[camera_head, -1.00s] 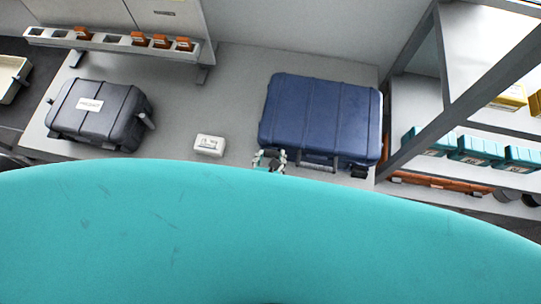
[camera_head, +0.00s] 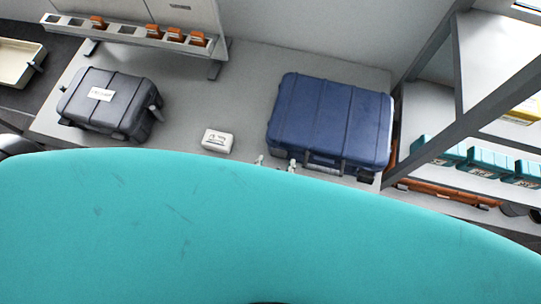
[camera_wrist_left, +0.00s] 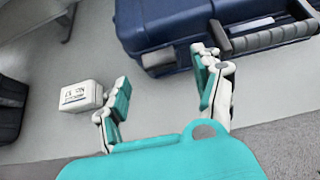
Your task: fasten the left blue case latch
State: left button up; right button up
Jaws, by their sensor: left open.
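The blue case (camera_head: 330,118) lies closed on the grey table, right of centre in the head view. Its front handle (camera_head: 323,161) faces me. In the left wrist view the blue case (camera_wrist_left: 180,22) fills the top, with its grey handle (camera_wrist_left: 268,38) at the upper right. My left gripper (camera_head: 275,163) is open and empty, in front of the case's left front corner. In the left wrist view my left gripper (camera_wrist_left: 165,95) has its fingers spread, with the right finger close to the case's front edge. My right gripper is not in view.
A small white labelled box (camera_head: 217,140) stands left of the blue case. A dark grey case (camera_head: 110,103) lies further left. A rack with orange parts (camera_head: 150,33) stands behind. A metal shelf frame (camera_head: 440,115) with teal bins rises close on the right.

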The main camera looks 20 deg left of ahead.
pick_arm(q)
jog(key=v, duration=0.8)
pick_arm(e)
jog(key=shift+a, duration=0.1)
pick_arm(q)
jog(key=shift+f, duration=0.1)
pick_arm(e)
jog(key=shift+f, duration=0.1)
